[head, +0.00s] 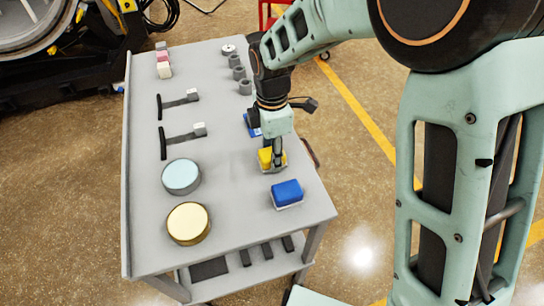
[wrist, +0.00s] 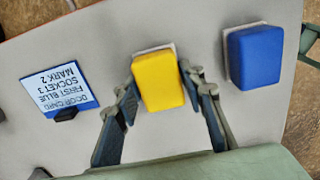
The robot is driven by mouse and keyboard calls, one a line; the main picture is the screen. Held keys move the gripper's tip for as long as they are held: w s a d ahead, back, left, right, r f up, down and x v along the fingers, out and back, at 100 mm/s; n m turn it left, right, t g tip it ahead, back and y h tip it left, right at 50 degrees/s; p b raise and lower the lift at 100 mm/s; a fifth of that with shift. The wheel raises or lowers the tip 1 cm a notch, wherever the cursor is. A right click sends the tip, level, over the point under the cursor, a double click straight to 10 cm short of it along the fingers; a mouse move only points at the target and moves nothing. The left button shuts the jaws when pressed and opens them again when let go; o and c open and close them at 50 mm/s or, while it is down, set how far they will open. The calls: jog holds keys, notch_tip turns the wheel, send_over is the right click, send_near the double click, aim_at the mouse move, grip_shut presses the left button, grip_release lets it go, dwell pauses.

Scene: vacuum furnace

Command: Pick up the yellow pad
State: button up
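The yellow pad (wrist: 158,81) is a rounded yellow block on a thin whitish base. It lies on the grey table (head: 228,205) near the right edge and also shows in the head view (head: 265,158), partly hidden by my gripper. My gripper (wrist: 162,92) is over the pad, with one finger on each side of it. In the wrist view the fingers are apart, and a narrow gap seems to show beside the pad. I cannot tell whether either fingertip touches it.
A blue pad (head: 287,192) lies close beside the yellow one. A blue-and-white card (wrist: 58,90) reads "DOOR CARD FIRST BLUE SOCKET 3 MARK 2". Grey cylinders (head: 239,73) stand behind.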

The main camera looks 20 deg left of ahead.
jog(key=c, duration=0.6)
jog(key=shift+c, duration=0.4)
jog(key=shift+r, duration=0.1)
jog(key=shift+r, duration=0.6)
jog(key=s+a+r, duration=0.3)
jog(key=s+r, duration=0.2)
jog(key=s, duration=0.1)
jog(key=s+a+r, duration=0.2)
jog(key=s+r, duration=0.4)
jog(key=shift+s+a+r, duration=0.3)
jog(key=shift+s+a, duration=0.1)
